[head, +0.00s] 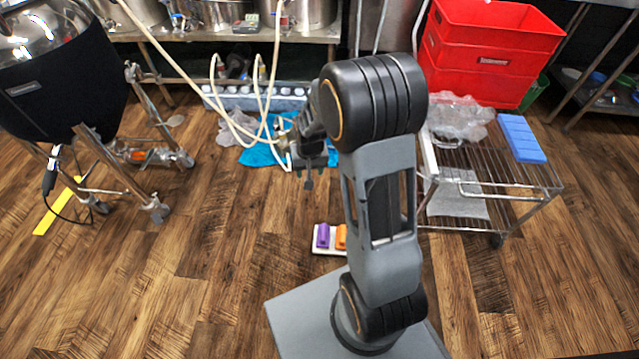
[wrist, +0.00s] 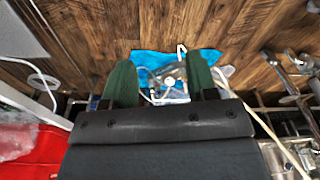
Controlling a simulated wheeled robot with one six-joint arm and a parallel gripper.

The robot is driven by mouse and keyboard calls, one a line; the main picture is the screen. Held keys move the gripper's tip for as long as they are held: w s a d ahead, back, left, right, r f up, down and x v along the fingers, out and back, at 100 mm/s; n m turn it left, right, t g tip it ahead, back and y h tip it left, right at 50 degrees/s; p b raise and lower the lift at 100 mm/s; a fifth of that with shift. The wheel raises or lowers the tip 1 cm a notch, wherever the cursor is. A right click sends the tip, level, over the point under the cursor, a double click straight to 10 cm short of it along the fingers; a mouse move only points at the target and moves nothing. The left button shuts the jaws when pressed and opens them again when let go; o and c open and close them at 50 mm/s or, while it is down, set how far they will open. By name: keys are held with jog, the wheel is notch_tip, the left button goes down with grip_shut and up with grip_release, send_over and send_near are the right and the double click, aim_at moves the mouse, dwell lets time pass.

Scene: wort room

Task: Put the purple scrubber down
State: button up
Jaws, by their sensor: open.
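The purple scrubber (head: 323,236) rests on a small white tray (head: 330,252) on the wooden floor, beside an orange scrubber (head: 341,237). My arm partly hides the tray's right side. My gripper (head: 308,182) is raised above the floor, farther back than the tray in the head view. In the wrist view my gripper (wrist: 161,78) shows two green fingers set wide apart with nothing between them. The purple scrubber does not show in the wrist view.
A blue cloth (head: 262,152) with pale hoses lies on the floor behind my gripper. A wire rack cart (head: 500,170) and red crates (head: 490,60) stand at the right. A dark kettle (head: 65,85) on metal legs stands left. Floor at front left is clear.

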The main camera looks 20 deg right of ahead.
jog(key=s+a+r+n+t, duration=0.1)
jog(key=s+a+r, duration=0.3)
jog(key=s+r, duration=1)
jog(key=shift+s+r+n, duration=0.25)
jog(key=shift+s+n, duration=0.65)
jog(key=shift+s, duration=0.2)
